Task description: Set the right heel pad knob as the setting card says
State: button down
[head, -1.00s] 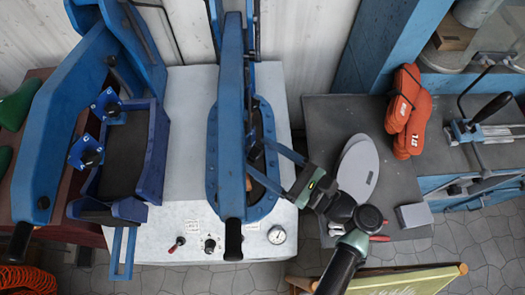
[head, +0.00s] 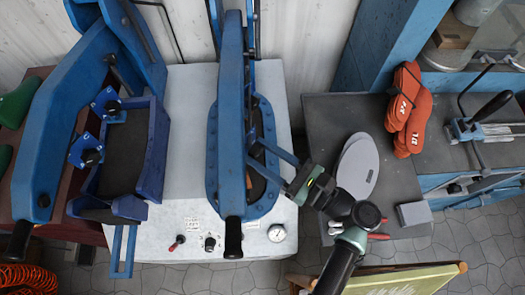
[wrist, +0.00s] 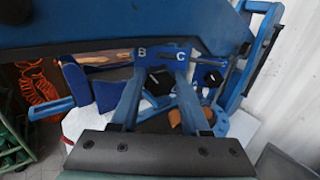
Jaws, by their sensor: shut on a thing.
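The right press (head: 231,110) is a long blue arm over a blue frame on the white bench. My gripper (wrist: 160,68) reaches in from the right, its two long blue fingers on either side of a black knob (wrist: 160,82) in the wrist view. A blue plate lettered B and C (wrist: 162,54) shows at the fingertips. The knob's pointer cannot be made out. In the head view the press arm hides the fingertips and this knob.
The left press (head: 68,110) carries two black knobs (head: 92,157) on blue lettered plates.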

jog(key=shift+n, duration=0.4)
jog(key=n+b, duration=0.1)
jog(key=n, duration=0.2)
jog(key=shift+s+f+n, duration=0.1)
jog(key=shift+n, duration=0.3)
jog(key=n+b, duration=0.1)
jog(key=n, duration=0.3)
jog(key=shift+a+f+b, duration=0.1)
jog(key=shift+f+b, duration=0.05)
jog(key=shift+b, duration=0.25)
jog(key=n+b, duration=0.3)
jog(key=n, duration=0.2)
jog(key=shift+f+n, duration=0.1)
jog(key=shift+n, duration=0.3)
jog(key=shift+n+b, duration=1.35)
jog(key=shift+n, duration=0.25)
jog(key=shift+c, duration=1.9)
grip_release()
